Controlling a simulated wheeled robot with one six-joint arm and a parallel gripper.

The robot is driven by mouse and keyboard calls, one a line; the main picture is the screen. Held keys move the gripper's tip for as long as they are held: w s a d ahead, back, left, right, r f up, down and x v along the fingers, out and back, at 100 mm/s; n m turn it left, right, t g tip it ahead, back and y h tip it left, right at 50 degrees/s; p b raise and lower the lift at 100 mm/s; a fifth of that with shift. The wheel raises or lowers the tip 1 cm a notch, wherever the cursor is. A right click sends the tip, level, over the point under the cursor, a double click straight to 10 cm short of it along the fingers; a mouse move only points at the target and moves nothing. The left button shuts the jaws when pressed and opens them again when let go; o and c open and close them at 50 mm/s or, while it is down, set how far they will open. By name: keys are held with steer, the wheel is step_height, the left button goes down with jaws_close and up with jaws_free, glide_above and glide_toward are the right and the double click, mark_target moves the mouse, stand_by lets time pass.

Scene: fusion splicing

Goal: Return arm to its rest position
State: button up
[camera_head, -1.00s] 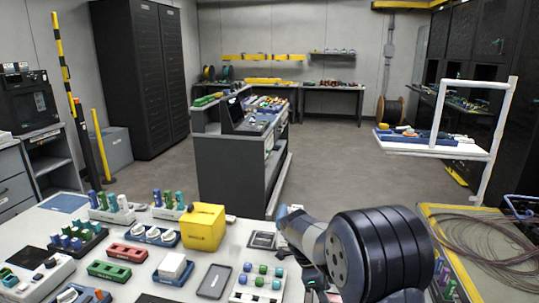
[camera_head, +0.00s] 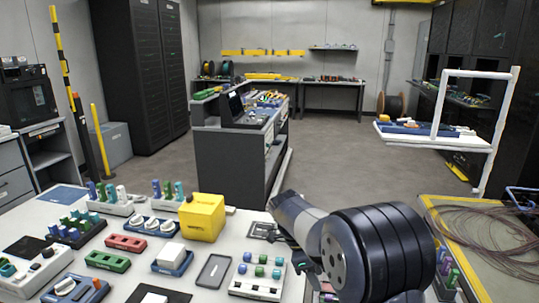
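My arm (camera_head: 378,252) reaches in from the lower right of the head view, over the right end of the white worktable (camera_head: 225,262). Its thick dark banded joint is nearest the camera, with a grey link running up and left. My gripper (camera_head: 270,231) seems to be the dark part at the far left end of the arm, low over the table. Its fingers are small and partly hidden by the arm, so I cannot see whether they are open or hold anything.
On the worktable are a yellow box (camera_head: 201,217), a white block in a blue tray (camera_head: 173,258), a grey flat tray (camera_head: 214,271) and a rack of coloured caps (camera_head: 258,276). A yellow-edged bench with coiled cable (camera_head: 490,235) stands right.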

mark_target(326, 296)
steer(key=x, duration=0.6)
steer(key=shift+d+f+b, duration=0.2)
steer(key=shift+f+b, duration=0.05)
steer(key=shift+b, duration=0.05)
step_height(326, 296, up, 9)
steer(key=p, duration=0.6)
steer(key=d+r+n+t+y+p, duration=0.4)
steer(key=d+n+p, duration=0.4)
steer(key=n+p, duration=0.5)
steer(key=shift+r+n+t+p, duration=0.35)
steer(key=shift+n+t, duration=0.45)
steer(key=shift+n, duration=2.7)
steer(key=shift+s+a, duration=0.1)
